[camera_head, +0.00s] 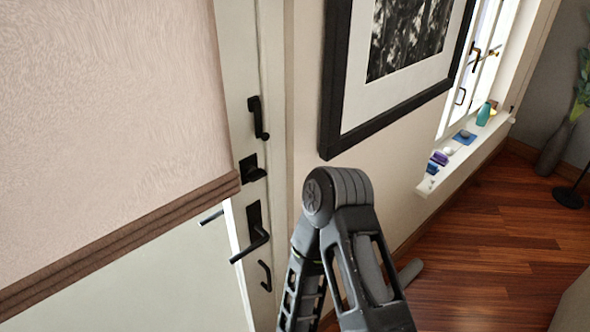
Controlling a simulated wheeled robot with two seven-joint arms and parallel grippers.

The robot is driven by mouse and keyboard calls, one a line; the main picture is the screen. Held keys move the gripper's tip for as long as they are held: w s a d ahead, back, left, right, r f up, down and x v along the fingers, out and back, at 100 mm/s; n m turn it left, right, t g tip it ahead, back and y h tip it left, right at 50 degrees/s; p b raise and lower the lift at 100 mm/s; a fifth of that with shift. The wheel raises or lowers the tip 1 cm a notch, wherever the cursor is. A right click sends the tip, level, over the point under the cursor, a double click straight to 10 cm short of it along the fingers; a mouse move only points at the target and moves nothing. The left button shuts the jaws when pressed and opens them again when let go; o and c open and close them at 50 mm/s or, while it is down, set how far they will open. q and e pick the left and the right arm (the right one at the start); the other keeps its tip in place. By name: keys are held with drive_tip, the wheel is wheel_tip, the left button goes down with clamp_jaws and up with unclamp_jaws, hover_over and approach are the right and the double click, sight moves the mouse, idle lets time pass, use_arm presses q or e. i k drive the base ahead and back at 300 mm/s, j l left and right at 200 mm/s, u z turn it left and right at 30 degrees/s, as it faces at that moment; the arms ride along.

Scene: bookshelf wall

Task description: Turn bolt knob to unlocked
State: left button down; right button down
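A black bolt knob on a small square plate (251,168) sits on the edge of the pale door (238,70), on the left of the head view. It is between an upright black handle (256,117) above and a black lever handle (252,238) below. The knob is small here, and I cannot tell its turn position. One of my arms shows bent at the lower middle, to the right of the door; its gripper is not visible. My other arm is out of view. Nothing of mine is seen touching the knob.
A roman blind (110,120) covers much of the door's glass. A framed picture (338,85) hangs to the right, beside a window sill (470,150) with small objects. A dark vase (556,148) stands at the far right. Wood floor (485,235) is open at right.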

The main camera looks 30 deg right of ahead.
sight(253, 175)
drive_tip(key=l+z, duration=0.15)
drive_tip(key=z, duration=0.15)
drive_tip(key=k+l+z, duration=0.1)
drive_tip(key=z, duration=0.2)
drive_tip(key=j+z, duration=0.2)
